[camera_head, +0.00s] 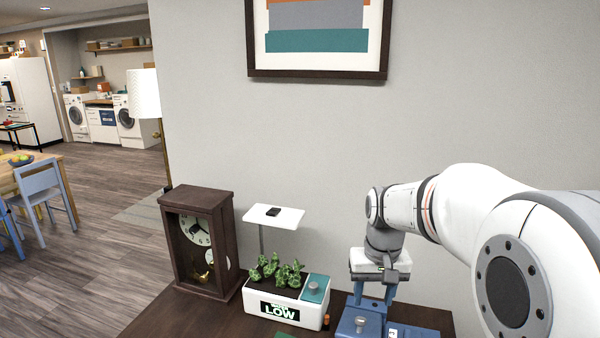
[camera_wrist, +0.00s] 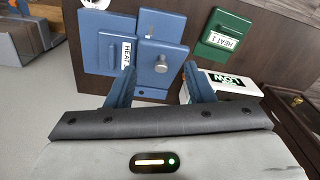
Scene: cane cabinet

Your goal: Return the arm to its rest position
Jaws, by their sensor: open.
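My arm reaches in from the right in the head view and points down at its end. My gripper (camera_head: 374,298) is open, its two blue fingers apart, above a blue box with a round grey knob (camera_head: 352,324). In the wrist view my gripper (camera_wrist: 160,80) shows its fingers on either side of the blue knobbed box (camera_wrist: 165,84). I cannot tell whether the fingers touch it. Nothing is clearly held.
A white planter labelled LOW (camera_head: 269,308) stands left of my gripper on the dark cabinet top (camera_head: 180,318). A dark wooden clock (camera_head: 181,206) is further left. A green HEAT panel (camera_wrist: 232,30) shows in the wrist view. The wall is behind.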

